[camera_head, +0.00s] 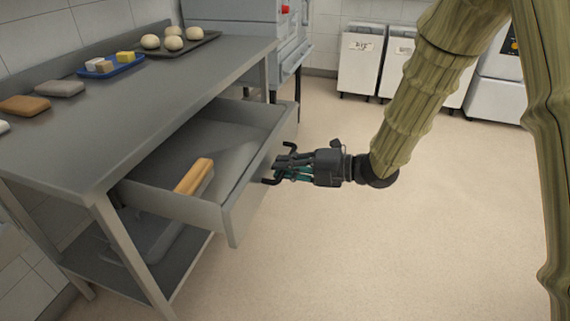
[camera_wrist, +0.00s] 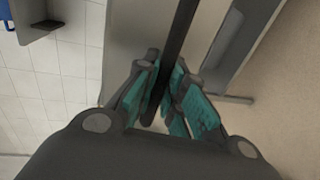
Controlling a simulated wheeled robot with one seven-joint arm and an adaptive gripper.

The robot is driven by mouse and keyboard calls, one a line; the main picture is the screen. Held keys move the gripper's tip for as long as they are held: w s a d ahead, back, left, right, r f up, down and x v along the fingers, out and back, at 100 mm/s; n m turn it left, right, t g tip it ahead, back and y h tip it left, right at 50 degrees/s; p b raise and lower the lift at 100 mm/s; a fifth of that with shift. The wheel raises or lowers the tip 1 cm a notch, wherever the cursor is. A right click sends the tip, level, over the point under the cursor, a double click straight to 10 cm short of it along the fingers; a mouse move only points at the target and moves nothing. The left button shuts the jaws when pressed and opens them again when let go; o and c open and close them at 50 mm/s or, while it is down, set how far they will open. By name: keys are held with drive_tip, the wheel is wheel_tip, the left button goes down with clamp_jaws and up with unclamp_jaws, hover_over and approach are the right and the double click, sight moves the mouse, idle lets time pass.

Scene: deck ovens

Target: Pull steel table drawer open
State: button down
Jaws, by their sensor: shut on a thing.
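The steel table (camera_head: 150,105) stands at the left in the head view. Its drawer (camera_head: 245,190) is pulled well out, and its inside shows. A wooden-handled tool (camera_head: 196,176) lies in the drawer. My gripper (camera_head: 276,171) is at the drawer's front, with its teal-padded fingers around the dark bar handle (camera_head: 270,181). In the wrist view, the dark handle (camera_wrist: 181,45) runs between the fingers of my gripper (camera_wrist: 160,100), which is shut on it. The handle's stretch between the fingers is partly hidden.
On the tabletop are a dark tray (camera_head: 178,48) with dough balls, a blue tray (camera_head: 110,67) with small blocks, and several flat blocks. White bins (camera_head: 360,60) stand at the back. A grey oven (camera_head: 260,30) is behind the table. The floor (camera_head: 370,250) right of the drawer is clear.

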drive_tip(key=shift+s+d, duration=0.1)
drive_tip(key=c, duration=1.5)
unclamp_jaws()
drive_tip(key=v, duration=1.2)
drive_tip(key=shift+f, duration=0.1)
